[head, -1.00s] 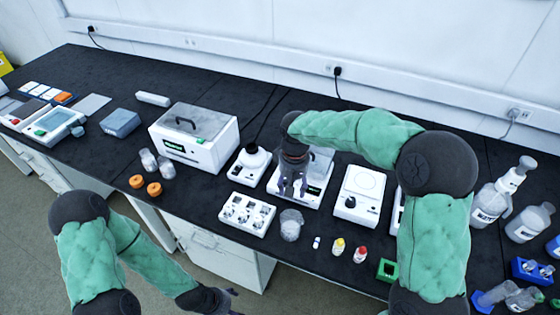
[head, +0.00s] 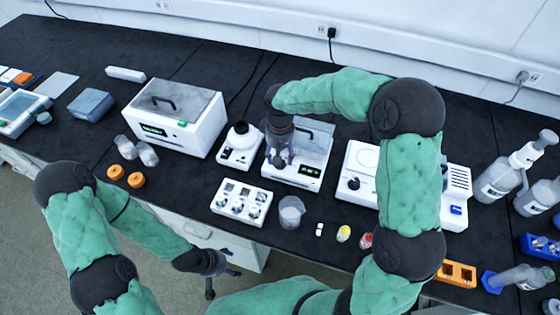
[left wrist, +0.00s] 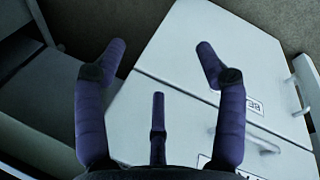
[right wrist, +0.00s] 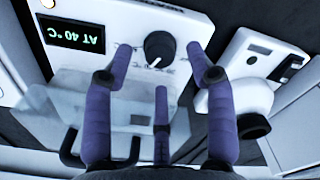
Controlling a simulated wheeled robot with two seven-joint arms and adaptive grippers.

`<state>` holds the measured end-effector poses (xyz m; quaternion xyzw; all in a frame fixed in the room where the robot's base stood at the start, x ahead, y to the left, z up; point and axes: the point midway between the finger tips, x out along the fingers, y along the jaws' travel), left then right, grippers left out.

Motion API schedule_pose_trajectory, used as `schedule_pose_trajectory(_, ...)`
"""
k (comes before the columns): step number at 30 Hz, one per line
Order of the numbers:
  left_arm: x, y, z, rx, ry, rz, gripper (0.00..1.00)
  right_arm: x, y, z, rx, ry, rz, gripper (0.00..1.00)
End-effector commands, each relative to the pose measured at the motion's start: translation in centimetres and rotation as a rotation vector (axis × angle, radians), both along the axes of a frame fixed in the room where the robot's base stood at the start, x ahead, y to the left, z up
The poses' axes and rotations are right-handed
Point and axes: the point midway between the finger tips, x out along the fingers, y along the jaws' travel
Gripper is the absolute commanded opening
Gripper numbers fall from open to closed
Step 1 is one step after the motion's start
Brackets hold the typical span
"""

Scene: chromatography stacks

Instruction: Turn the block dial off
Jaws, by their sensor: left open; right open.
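The heater block (head: 311,153) is a white unit with a clear lid and a green-lit display, around the middle of the bench. In the right wrist view its display (right wrist: 76,37) reads "AT 40 °C", upside down. In the head view the right gripper (head: 280,157) hides the dial. My left gripper (head: 222,270) is open and empty, off the bench's front edge.
A white lidded box (head: 175,115) and a small white device (head: 240,145) stand left of the block. A white plate unit (head: 360,170) stands close on its right. In front are a white vial rack (head: 241,203) and a clear beaker (head: 291,210). Drawers (left wrist: 200,60) fill the left wrist view.

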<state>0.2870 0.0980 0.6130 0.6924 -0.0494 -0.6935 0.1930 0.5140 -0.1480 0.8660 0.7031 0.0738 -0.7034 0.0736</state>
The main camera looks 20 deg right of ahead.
Motion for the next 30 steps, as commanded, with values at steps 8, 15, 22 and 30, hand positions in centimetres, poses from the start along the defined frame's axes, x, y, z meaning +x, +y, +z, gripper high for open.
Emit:
schedule_pose_trajectory(8, 0.0, 0.0, -1.0, 0.0, 0.0, 0.0, 0.71, 0.0, 0.0, -2.6, 0.0, 0.001, 0.0, 0.56)
schedule_pose_trajectory(15, 0.0, 0.0, -1.0, 0.0, 0.0, 0.0, 0.71, 0.0, 0.0, -2.7, 0.0, 0.0, 0.0, 0.56)
schedule_pose_trajectory(22, 0.0, 0.0, -1.0, 0.0, -0.001, 0.0, 0.71, 0.0, 0.0, -2.7, 0.0, 0.0, 0.0, 0.14)
schedule_pose_trajectory(30, 0.0, 0.0, -0.9, 0.0, -0.001, 0.0, 0.71, 0.0, 0.0, -2.7, 0.0, 0.001, 0.005, 0.0)
